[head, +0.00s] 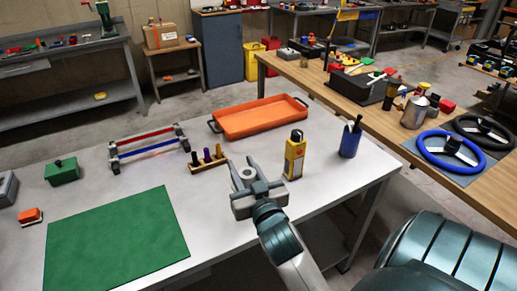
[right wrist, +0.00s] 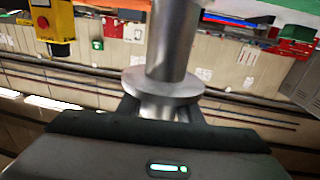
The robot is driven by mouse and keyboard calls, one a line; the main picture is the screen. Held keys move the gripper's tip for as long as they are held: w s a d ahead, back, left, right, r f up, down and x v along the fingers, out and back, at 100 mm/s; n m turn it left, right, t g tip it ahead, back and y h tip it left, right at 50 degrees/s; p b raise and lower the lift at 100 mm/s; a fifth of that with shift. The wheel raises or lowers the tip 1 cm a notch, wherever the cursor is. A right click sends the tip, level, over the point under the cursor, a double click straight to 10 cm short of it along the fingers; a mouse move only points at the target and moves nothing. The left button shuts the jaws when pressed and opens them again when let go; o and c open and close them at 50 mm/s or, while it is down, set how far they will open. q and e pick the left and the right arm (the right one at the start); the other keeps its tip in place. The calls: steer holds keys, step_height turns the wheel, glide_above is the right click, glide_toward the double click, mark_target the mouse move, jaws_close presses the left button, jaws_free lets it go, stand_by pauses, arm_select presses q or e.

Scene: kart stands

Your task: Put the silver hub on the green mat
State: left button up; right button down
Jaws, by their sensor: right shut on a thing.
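My right gripper (head: 254,176) is over the grey table, right of its middle. It is shut on the silver hub (head: 246,173), a small grey piece with a round end between the fingers. In the right wrist view the hub (right wrist: 168,88) shows as a metal shaft with a wide round flange, the fingers at its lower part. I cannot tell how high above the table it is. The green mat (head: 118,240) lies flat and bare at the table's front left. My left gripper is not in view.
An orange tray (head: 260,119) and red-and-blue-barred rack (head: 147,148) lie behind; a green box (head: 62,173) stands left.

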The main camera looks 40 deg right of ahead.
steer(key=s+a+f+n+y, duration=0.2)
steer(key=s+a+y, duration=0.1)
steer(key=a, duration=0.5)
steer(key=s+a+f+n+t+y, duration=0.1)
steer(key=s+a+n+y, duration=0.1)
steer(key=a, duration=0.6)
steer(key=shift+s+a+f+y, duration=0.35)
steer(key=shift+s+y, duration=0.35)
steer(key=shift+s, duration=0.05)
